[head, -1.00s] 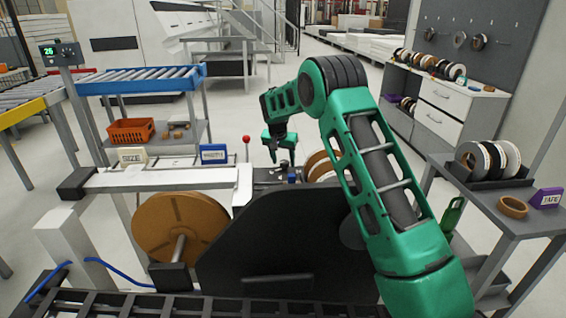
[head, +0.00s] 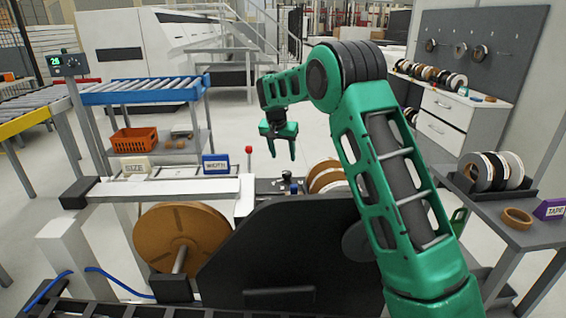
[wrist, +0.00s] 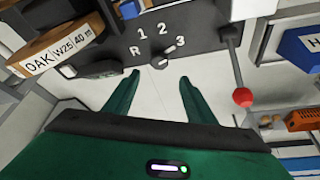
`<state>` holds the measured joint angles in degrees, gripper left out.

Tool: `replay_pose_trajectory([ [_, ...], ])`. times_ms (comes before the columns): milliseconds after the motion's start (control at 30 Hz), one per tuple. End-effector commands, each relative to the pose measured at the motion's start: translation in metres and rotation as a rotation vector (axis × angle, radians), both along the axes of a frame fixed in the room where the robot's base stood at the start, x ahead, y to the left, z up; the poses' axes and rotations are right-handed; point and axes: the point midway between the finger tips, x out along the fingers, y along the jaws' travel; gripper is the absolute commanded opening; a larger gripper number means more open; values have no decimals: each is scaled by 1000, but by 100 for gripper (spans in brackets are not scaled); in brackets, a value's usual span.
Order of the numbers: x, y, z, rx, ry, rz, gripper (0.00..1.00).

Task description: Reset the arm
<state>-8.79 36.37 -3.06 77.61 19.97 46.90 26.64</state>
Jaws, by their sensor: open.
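My green arm rises at the right of the head view and bends over toward the middle. My gripper (head: 281,148) hangs fingers down above the edge banding machine, open and empty. In the wrist view its two green fingers (wrist: 154,100) are apart with only pale surface between them. Beyond the fingertips is a dark panel marked R, 1, 2, 3 with a small selector knob (wrist: 160,62). A red ball-topped lever (wrist: 243,97) stands to the right of the fingers, apart from them. It also shows in the head view (head: 248,150).
A brown banding roll (head: 180,232) sits at the machine's front left, beside a black plate (head: 285,250). An oak-labelled roll (wrist: 60,40) is near the gripper. An orange basket (head: 134,141) stands on a shelf at left. A side table (head: 500,222) holds several rolls at right.

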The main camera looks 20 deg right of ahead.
Motion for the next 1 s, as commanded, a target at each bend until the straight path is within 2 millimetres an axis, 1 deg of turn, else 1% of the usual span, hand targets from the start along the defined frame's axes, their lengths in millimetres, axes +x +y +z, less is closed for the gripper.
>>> replay_pose_trajectory([
  [133,-2,1,4,0,1,0,50],
  [500,-2,1,4,0,1,0,50],
  [567,-4,-1,6,-1,2,-1,50],
  [633,-11,-7,11,-1,6,-3,50],
  [667,-15,-11,15,-1,8,-4,50],
  [767,-38,-28,30,-4,23,-5,50],
  [967,-104,-71,62,-3,66,-12,50],
  [1000,-118,-79,67,-3,75,-12,50],
])
